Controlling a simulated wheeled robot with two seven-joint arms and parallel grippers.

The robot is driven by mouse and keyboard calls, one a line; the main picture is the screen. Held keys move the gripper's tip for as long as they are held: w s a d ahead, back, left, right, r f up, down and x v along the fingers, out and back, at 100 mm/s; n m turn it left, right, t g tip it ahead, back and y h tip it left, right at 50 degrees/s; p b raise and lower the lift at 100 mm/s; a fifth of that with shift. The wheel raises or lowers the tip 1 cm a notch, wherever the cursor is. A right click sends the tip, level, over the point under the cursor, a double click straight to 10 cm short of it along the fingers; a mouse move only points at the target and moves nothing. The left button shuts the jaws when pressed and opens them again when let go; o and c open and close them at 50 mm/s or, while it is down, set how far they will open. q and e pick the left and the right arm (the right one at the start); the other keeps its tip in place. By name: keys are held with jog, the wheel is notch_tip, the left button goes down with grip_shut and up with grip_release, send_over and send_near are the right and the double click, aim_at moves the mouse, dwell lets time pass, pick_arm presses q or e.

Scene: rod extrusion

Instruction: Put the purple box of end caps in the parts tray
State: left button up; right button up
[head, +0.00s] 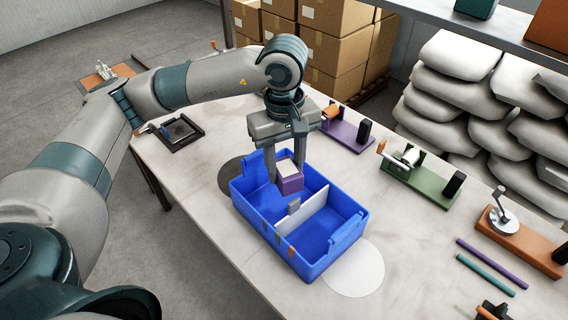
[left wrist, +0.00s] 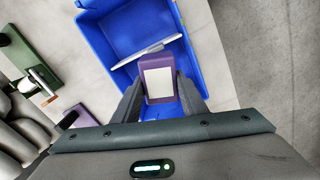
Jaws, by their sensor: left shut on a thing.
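The purple box (head: 289,184) with a pale label on top is held between the fingers of my left gripper (head: 287,170). The box also shows in the left wrist view (left wrist: 159,82), between the two fingers (left wrist: 160,92). The blue parts tray (head: 325,262) stands on the table below, split by a white divider (head: 303,214). The box is over the tray's far-left compartment, on the far side of the divider. I cannot tell whether its bottom touches the tray floor. The tray also shows in the left wrist view (left wrist: 112,45). My right gripper is not in view.
A dark disc (head: 232,176) and a white disc (head: 356,274) lie partly under the tray's ends. Purple (head: 347,133), green (head: 420,178) and orange (head: 522,240) fixtures stand along the far side. Purple and teal rods (head: 485,274) lie at the right. Boxes and sacks are behind.

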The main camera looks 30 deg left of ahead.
aim_at(285, 176)
pick_arm(q)
jog(key=m, duration=0.2)
jog(key=s+r+m, duration=0.1)
jog(key=m, duration=0.3)
jog(key=shift+s+d+r, duration=0.2)
jog(key=shift+s+d, duration=0.1)
jog(key=shift+d, duration=0.1)
jog(key=m, duration=0.2)
jog(key=s+m, duration=0.1)
jog(key=m, duration=0.1)
jog(key=shift+d+r, duration=0.2)
jog(key=shift+r, duration=0.2)
